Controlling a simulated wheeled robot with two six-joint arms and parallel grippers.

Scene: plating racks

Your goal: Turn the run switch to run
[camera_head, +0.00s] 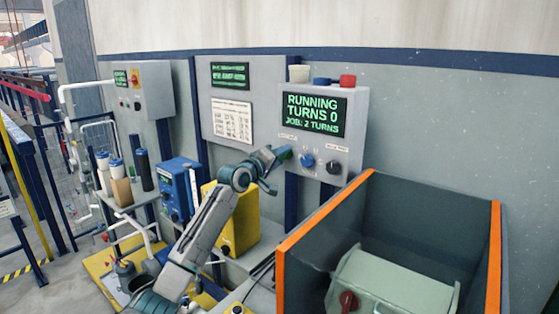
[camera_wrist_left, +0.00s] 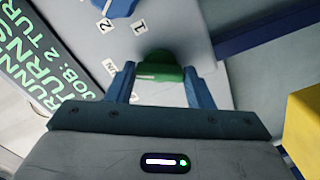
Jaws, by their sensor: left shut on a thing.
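The control box (camera_head: 351,109) hangs on the wall with a screen (camera_head: 313,114) reading "RUNNING, TURNS 0, JOB: 2 TURNS". The run switch is a green knob (camera_wrist_left: 160,72) on the box face, mostly hidden behind my gripper in the head view. My left gripper (camera_head: 279,155) reaches the left side of the box. In the left wrist view the gripper's two blue fingers (camera_wrist_left: 160,80) are shut on the green knob, one on each side. A blue knob (camera_head: 307,160) with marks 1 and 2 sits right of it, and a black knob (camera_head: 334,167) further right. My right gripper is out of view.
A dark bin with orange edges (camera_head: 284,265) stands at the right, below the box, holding a pale green barrel (camera_head: 395,283). A yellow box (camera_head: 244,225) and a blue unit (camera_head: 181,187) stand behind my left arm. Another switch box (camera_head: 150,91) hangs at the left.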

